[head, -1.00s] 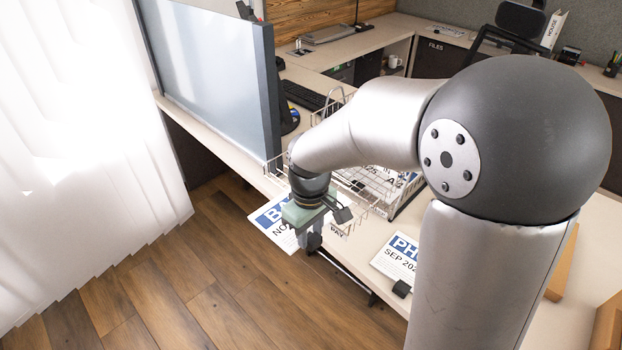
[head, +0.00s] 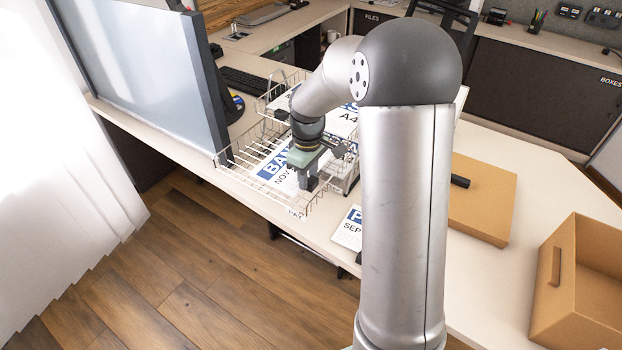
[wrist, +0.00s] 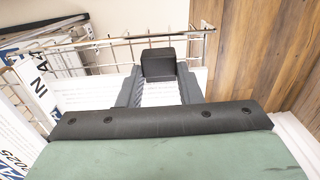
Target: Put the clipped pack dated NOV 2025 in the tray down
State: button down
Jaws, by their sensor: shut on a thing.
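The clipped pack (head: 270,176) is white with a blue band reading "BAN" and "NOV" below. It lies within the outline of a wire tray (head: 226,163) labelled "PAY"; I cannot tell whether it touches the tray floor. My gripper (head: 308,184) is shut on the pack's edge at the tray's near right side. In the wrist view, my gripper's jaws (wrist: 159,88) have a black block between or beyond them, perhaps the clip. A sheet corner reading "2025" (wrist: 12,160) shows at lower left. My gripper hides part of the pack.
Another wire basket (head: 292,80) with papers stands behind. A "SEP" pack (head: 349,229) lies on the desk to the right of the tray. A monitor (head: 150,75) stands close on the left. A cardboard lid (head: 485,205) and open box (head: 565,285) are at right.

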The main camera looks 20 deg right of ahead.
jog(key=shift+w+d, duration=0.25)
jog(key=shift+d, duration=0.1)
jog(key=shift+w+d+f+p, duration=0.1)
jog(key=shift+f+p, duration=0.15)
jog(key=shift+f, duration=0.65)
jog(key=shift+w+d+f+p, duration=0.1)
jog(key=shift+f+p, duration=0.1)
jog(key=shift+f, duration=0.7)
jog(key=shift+f, duration=0.1)
jog(key=c, duration=1)
grip_release()
